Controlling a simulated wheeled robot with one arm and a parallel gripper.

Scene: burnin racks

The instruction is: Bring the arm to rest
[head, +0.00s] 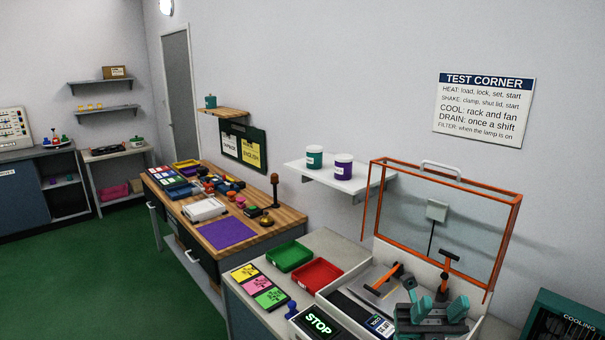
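What looks like my gripper (440,306), a dark body with teal upright parts, is low at the right of the head view. It is over or in the open test machine (335,310), in front of its orange-handled clamps (388,281). A gap shows between the teal parts, but their tips are small and overlap the clamps. I cannot tell whether they are fingers standing open, or whether anything is between them. The rest of my arm cannot be made out.
The machine's clear orange-framed lid (516,228) stands raised. A lit STOP panel (319,324) is at its front. Green (289,256) and red (315,275) trays sit left of it. A wall shelf (330,180) holds two tubs. A teal cooling unit (568,318) stands right. Green floor is clear left.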

